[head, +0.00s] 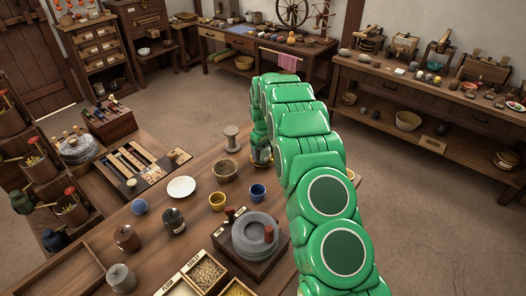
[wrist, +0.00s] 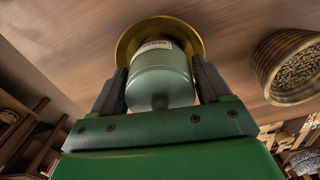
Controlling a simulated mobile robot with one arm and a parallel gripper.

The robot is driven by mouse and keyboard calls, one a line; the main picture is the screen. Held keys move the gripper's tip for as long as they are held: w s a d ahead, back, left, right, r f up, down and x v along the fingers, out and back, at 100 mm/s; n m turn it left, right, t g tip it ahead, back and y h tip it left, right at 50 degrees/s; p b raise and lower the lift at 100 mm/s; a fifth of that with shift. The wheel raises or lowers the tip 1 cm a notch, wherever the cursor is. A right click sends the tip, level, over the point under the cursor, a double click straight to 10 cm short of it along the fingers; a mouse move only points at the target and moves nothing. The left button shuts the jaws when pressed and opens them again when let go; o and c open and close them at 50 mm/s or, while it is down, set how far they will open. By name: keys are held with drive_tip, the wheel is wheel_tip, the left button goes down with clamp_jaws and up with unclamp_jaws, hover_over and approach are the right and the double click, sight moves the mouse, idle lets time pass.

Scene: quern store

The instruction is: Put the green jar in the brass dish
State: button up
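The green jar (wrist: 160,80), pale grey-green with a white label, is between the two fingers of my gripper (wrist: 160,88) in the wrist view. The fingers press against both its sides, so the gripper looks shut on it. The brass dish (wrist: 128,44) shows as a round gold rim behind the jar, on the wooden table. The jar covers the dish's middle; I cannot tell whether it rests in the dish or is held just above. In the head view my green arm hides most of this spot, with part of the jar (head: 262,155) showing beside it.
A woven basket-like bowl (wrist: 290,68) stands close to the right in the wrist view.

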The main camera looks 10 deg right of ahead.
drive_tip(key=shift+o, duration=1.4)
wheel_tip(320, 180, up, 11)
drive_tip(key=shift+r, duration=0.1)
drive_tip(key=shift+s+r, duration=0.15)
drive_tip(key=shift+r, duration=0.6)
drive_tip(key=s+d+r+m, duration=0.2)
drive_tip(key=s+r, duration=0.7)
drive_tip(key=s, duration=0.5)
drive_tip(key=s+d+r+m, duration=0.1)
drive_tip(key=s+d+r, duration=0.1)
drive_tip(key=s+r, duration=0.9)
drive_tip(key=s+d+f+m+g, duration=0.1)
drive_tip(key=s+m, duration=0.1)
drive_tip(key=s, duration=1.5)
drive_tip(key=s+d+f+m, duration=0.1)
drive_tip(key=s+f, duration=0.1)
drive_tip(key=s, duration=1.6)
drive_tip(key=shift+f+m+g, duration=0.25)
drive_tip(key=shift+m+g, duration=0.15)
